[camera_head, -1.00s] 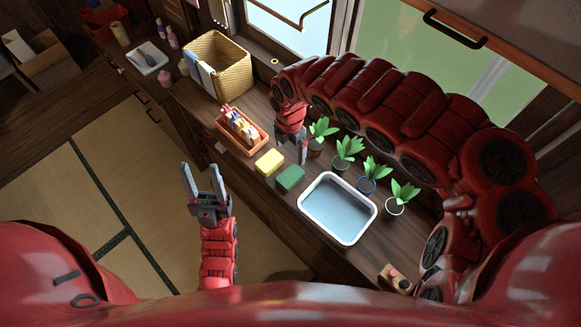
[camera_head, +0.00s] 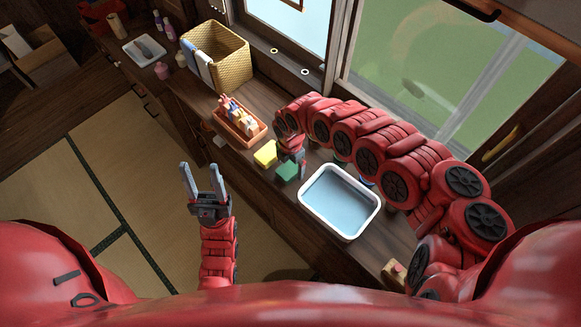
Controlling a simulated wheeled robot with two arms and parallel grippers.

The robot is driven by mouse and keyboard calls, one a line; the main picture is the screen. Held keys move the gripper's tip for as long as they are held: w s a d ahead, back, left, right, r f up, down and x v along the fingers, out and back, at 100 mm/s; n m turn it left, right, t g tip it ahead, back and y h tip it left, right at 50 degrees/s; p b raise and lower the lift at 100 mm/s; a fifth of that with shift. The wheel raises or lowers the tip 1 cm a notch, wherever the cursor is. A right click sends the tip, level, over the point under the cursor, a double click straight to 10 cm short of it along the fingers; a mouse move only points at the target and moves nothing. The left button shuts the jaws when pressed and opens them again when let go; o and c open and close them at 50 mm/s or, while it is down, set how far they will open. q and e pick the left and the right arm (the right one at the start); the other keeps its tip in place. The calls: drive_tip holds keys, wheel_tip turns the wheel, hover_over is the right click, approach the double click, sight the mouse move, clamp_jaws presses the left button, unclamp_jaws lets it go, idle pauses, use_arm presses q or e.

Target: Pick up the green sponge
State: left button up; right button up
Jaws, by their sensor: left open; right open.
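The green sponge (camera_head: 286,172) lies on the wooden counter, between the yellow sponge (camera_head: 265,153) and the white basin (camera_head: 313,211). My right gripper (camera_head: 296,168) comes down from above at the sponge's upper right side and covers part of it. Its jaws are open; whether a finger touches the sponge I cannot tell. My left gripper (camera_head: 203,182) is open and empty, pointing up over the floor, left of the counter.
An orange tray (camera_head: 237,141) of small bottles, a wicker basket (camera_head: 232,73) and a white dish (camera_head: 132,55) stand further along the counter. My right arm hides most of the potted plants. The window (camera_head: 420,75) is behind the counter.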

drive_tip(key=shift+f, duration=0.75)
drive_tip(key=c, duration=1.4)
drive_tip(key=shift+r, duration=0.1)
